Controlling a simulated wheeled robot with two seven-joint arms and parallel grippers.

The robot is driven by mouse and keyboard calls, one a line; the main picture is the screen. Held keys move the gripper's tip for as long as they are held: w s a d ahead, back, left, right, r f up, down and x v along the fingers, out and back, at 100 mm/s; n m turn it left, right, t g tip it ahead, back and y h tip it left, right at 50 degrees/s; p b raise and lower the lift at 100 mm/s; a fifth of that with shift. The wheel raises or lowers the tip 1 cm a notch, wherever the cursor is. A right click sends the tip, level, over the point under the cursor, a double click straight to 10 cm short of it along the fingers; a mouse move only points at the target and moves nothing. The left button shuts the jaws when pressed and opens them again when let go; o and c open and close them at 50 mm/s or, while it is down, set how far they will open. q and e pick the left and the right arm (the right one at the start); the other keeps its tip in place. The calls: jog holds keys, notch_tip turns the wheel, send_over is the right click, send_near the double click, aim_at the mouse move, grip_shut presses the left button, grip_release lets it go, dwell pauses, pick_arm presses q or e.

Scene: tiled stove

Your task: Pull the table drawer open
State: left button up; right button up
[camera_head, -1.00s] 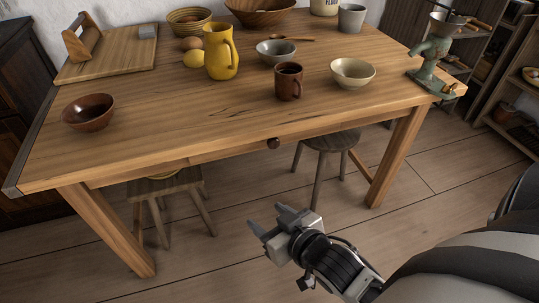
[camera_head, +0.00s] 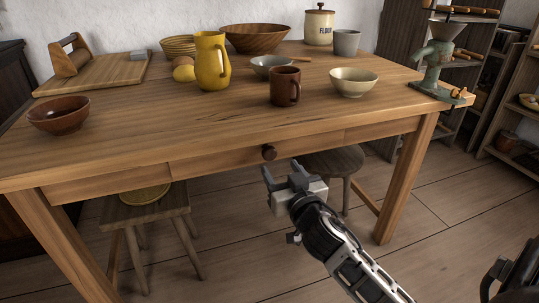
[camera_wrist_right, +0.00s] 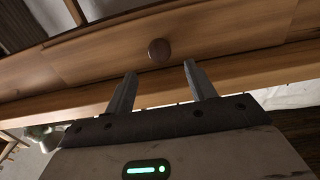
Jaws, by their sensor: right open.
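The wooden table (camera_head: 150,119) fills the middle of the head view. Its drawer (camera_head: 215,162) sits in the front apron and looks shut, with its front flush. A round dark knob (camera_head: 269,152) is on the drawer front. It also shows in the right wrist view (camera_wrist_right: 159,50), just beyond the fingertips and roughly between them. My right gripper (camera_head: 281,174) is open and empty, just below and in front of the knob, apart from it. Its two fingers also show in the right wrist view (camera_wrist_right: 160,70). My left gripper is not in view.
On the table stand a yellow jug (camera_head: 212,62), a brown mug (camera_head: 285,87), a cream bowl (camera_head: 353,82), a red-brown bowl (camera_head: 59,115) and a green grinder (camera_head: 437,62). Stools (camera_head: 150,212) stand under the table. The floor in front is clear.

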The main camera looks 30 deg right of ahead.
aim_at(271, 154)
jog(key=b+x, duration=0.1)
jog(key=x, duration=0.7)
jog(key=shift+w, duration=0.3)
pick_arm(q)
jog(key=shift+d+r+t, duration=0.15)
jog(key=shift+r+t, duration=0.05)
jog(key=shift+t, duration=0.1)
